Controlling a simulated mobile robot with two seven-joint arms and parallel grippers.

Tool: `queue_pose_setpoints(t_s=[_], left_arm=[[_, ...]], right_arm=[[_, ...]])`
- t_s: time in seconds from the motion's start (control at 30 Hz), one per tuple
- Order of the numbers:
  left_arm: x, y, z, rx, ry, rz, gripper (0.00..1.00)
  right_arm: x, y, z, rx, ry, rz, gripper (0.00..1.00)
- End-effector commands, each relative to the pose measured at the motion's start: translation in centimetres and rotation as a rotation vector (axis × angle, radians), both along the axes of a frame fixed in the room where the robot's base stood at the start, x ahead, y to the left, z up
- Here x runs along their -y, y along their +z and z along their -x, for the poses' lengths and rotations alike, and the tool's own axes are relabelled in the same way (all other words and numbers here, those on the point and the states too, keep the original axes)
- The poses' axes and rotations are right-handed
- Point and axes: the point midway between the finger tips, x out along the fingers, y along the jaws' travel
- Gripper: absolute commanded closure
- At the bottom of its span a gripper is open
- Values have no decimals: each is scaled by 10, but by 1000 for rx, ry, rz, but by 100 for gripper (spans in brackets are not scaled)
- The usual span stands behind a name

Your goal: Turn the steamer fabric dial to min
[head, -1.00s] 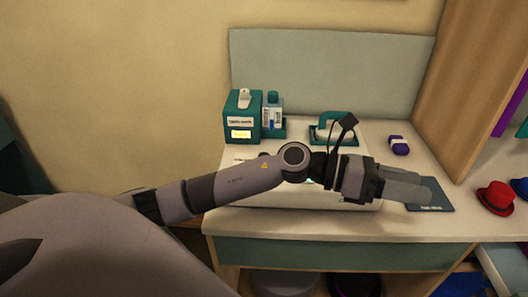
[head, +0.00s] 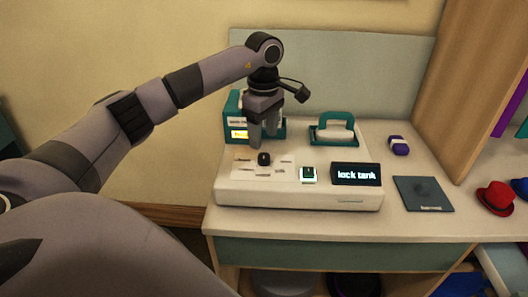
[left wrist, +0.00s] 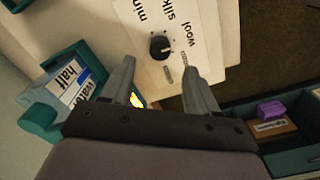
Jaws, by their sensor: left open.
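The steamer base (head: 235,195) is a broad white unit on the counter. Its black fabric dial (head: 264,158) stands on the panel's left part. The dial (left wrist: 160,46) also shows in the left wrist view, near labels reading "min", "silk" and "wool"; I cannot tell surely where it points. A dark display (head: 355,174) on the base reads "lock tank". My left gripper (head: 262,141) points down above the dial, open and empty. In the left wrist view its fingertips (left wrist: 159,66) are apart, with the dial seen beyond and between them. My right gripper is out of view.
A lit switch (head: 308,174) is on the panel. A dark mat (head: 423,194) and red hat (head: 496,198) lie right.

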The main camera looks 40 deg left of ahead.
Motion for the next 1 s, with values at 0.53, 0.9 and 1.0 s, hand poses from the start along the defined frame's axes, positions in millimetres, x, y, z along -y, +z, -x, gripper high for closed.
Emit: queue_pose_setpoints(t_s=[0.53, 0.9, 1.0], left_arm=[[1, -62, 0, 1, 0, 3, 40], [1, -63, 0, 1, -1, 4, 92], [1, -63, 0, 1, -1, 4, 96]], right_arm=[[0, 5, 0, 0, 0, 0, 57], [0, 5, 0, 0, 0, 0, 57], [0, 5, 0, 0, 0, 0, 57]])
